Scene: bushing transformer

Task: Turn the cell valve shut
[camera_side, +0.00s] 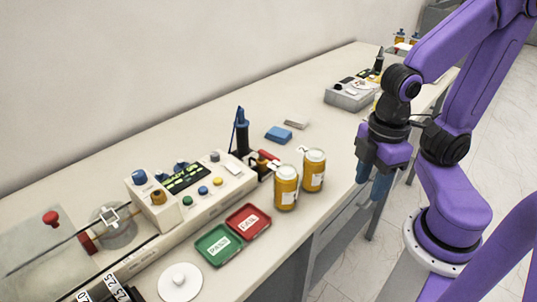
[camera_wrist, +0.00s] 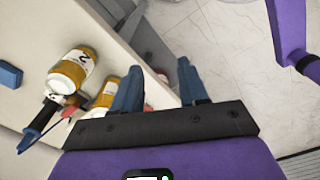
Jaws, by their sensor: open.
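No part is clearly marked as the cell valve. A red knob (camera_side: 50,217) stands on the grey unit at the far left in the side view. A red-handled part (camera_side: 268,159) sits at the right end of the control box, beside a blue-and-black upright tool (camera_side: 242,135). My gripper (camera_side: 376,186) points down near the table's front edge, right of and apart from both. In the wrist view my gripper (camera_wrist: 159,66) has its two blue fingers spread with nothing between them.
Two amber jars (camera_side: 287,187) (camera_side: 314,170) stand between the control box (camera_side: 190,190) and my gripper. Green (camera_side: 219,245) and red (camera_side: 248,222) trays lie in front of the box. A blue block (camera_side: 278,134) lies behind the jars. The table right of the jars is clear.

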